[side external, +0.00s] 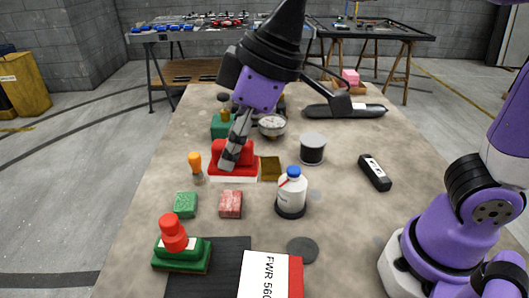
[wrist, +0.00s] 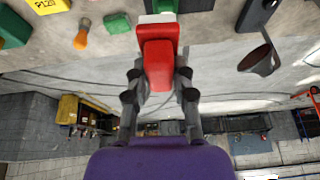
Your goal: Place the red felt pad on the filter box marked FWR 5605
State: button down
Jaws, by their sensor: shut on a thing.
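My gripper (side external: 231,158) is shut on a red stepped block with a white base (side external: 240,173), at table level in the side view; whether it touches the tabletop is unclear. In the wrist view, the red block (wrist: 158,62) sits between the fingers. A smaller, mottled red square block (side external: 230,205) lies in front of it. I cannot tell for certain which red thing is the felt pad. The white and red filter box (side external: 284,272) is at the near edge of the side view. Its lettering reads "FWR 560", with the rest cut off.
A white bottle with a blue cap (side external: 291,190) stands right of the mottled block.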

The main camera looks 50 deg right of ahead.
jog(key=s+a+r+n+g+y, duration=0.15)
jog(key=s+a+n, duration=0.35)
jog(key=s, duration=0.5)
send_over(252, 287)
jog(key=s+d, duration=0.1)
jog(key=d, duration=0.1)
jog(key=shift+n+h, duration=0.3)
jog(key=shift+h, duration=0.05)
notch_tip(252, 287, down, 8)
jog(key=shift+d+r, duration=0.1)
jog(key=shift+r, duration=0.15)
jog(key=shift+f, duration=0.25)
jog(key=shift+f, duration=0.4)
jog(key=shift+f, duration=0.1)
jog(key=c, duration=0.7)
grip_release()
